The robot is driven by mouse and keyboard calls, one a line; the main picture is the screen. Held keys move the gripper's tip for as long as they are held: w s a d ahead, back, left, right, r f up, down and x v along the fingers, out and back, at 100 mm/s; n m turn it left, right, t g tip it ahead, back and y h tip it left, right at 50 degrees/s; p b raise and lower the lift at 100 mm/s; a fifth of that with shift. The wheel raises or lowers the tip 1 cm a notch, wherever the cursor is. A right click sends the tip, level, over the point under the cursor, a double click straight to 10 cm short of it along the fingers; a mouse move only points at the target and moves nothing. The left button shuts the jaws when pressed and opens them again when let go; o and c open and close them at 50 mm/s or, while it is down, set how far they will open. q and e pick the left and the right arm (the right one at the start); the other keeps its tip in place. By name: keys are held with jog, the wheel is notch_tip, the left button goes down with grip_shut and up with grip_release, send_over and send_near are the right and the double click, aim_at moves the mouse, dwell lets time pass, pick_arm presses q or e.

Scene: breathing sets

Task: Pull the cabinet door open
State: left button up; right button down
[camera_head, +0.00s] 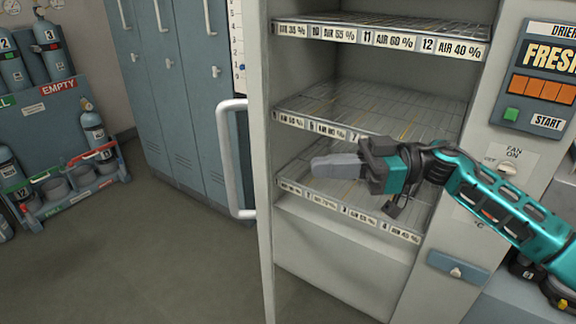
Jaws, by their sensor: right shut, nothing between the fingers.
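The cabinet (335,250) is a tall off-white unit with its front open, showing wire shelves with number and AIR % labels. Its door (260,180) stands swung out at the left and is seen nearly edge-on. A white bar handle (230,160) is on the door's left side. My right gripper (318,167) reaches in from the right, in front of the lower shelves. Its grey fingers are shut and empty and point left, apart from the handle in the picture. My left gripper is not in view.
Blue-grey lockers (170,90) stand behind the door. A rack (60,130) with gas cylinders is at the far left. A control panel (540,80) with buttons is at the right. The floor (130,260) at the lower left is clear.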

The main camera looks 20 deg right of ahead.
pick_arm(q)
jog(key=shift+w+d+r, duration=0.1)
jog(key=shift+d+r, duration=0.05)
pick_arm(e)
jog(key=x, duration=0.6)
jog(key=shift+a, duration=0.35)
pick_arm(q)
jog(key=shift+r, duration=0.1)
pick_arm(e)
jog(key=shift+w+a, duration=0.1)
